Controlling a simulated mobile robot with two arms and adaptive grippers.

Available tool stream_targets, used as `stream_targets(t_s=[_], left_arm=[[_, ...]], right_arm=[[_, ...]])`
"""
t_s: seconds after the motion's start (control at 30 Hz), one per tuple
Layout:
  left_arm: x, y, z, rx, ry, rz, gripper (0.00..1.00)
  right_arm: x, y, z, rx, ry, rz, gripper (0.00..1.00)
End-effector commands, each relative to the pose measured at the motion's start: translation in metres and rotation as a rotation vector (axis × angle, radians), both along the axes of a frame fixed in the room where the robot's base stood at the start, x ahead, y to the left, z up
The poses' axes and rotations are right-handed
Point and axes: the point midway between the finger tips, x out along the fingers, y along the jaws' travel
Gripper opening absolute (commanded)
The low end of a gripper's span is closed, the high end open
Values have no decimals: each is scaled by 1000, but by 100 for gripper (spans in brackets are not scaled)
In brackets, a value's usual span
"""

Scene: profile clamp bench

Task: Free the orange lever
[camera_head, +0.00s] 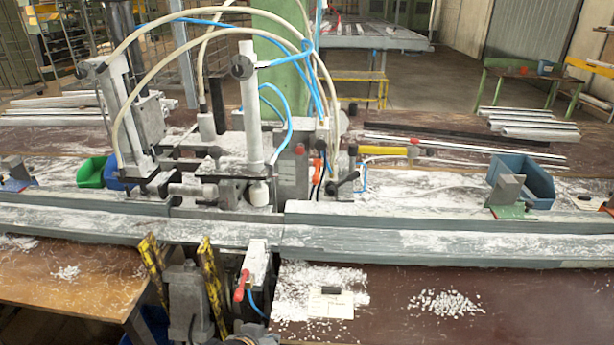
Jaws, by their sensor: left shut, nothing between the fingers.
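The orange lever (318,166) is a small bright handle on the front of the clamp unit, right of the white upright cylinder (250,105). A black cable hangs beside it. What holds or blocks it is too small to tell. My right gripper is not in view.
A long grey profile rail (420,243) crosses in front of the clamp. A red-handled valve (240,287) hangs below it. Yellow-black striped guards (212,280) stand at its left. Blue and cream hoses arch above. A blue bin (530,180) stands at right.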

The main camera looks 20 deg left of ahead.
Motion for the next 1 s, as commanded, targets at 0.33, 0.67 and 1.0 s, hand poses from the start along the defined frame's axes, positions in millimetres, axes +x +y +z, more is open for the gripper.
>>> stream_targets(t_s=[0.33, 0.67, 1.0], left_arm=[[138, 29, 112, -252, -458, 238, 0], [217, 57, 224, -528, -824, 369, 0], [219, 58, 230, -543, -843, 374, 0]], right_arm=[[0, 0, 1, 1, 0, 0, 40], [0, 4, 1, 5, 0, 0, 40], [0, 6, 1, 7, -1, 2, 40]])
